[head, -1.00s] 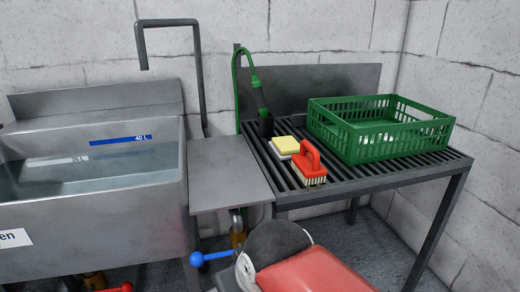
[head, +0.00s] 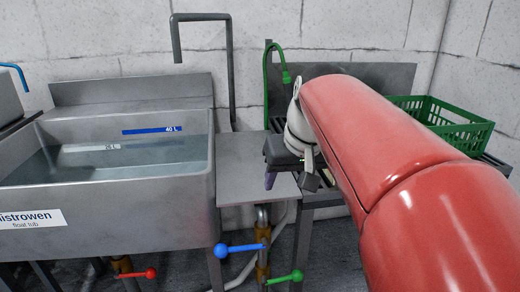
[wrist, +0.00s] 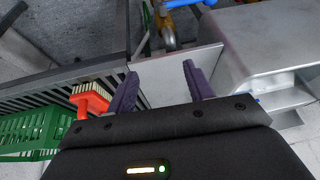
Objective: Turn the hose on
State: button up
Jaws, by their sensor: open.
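The green hose (head: 266,88) rises behind the slatted table and bends over to its nozzle (head: 286,77). Below the sink and the grey side shelf are a green valve handle (head: 285,277), a blue valve handle (head: 238,249) and a red valve handle (head: 138,273). In the wrist view the blue handle (wrist: 178,3) shows at the top edge; the green one is not clearly seen. My gripper (wrist: 158,84) is open and empty, its purple fingers apart over the grey shelf. In the head view my gripper (head: 272,180) is above the handles, beside the shelf, partly hidden by my arm.
The water-filled sink (head: 100,190) stands left of the flat grey shelf (head: 245,172). A green crate (head: 470,143) sits on the slatted table, partly behind my arm. A red brush (wrist: 92,98) shows in the wrist view. The floor before the valves is open.

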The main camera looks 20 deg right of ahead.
jog(key=d+r, duration=0.1)
jog(key=w+d+r, duration=0.2)
jog(key=d, duration=0.1)
jog(key=shift+w+d, duration=0.1)
jog(key=shift+w, duration=0.15)
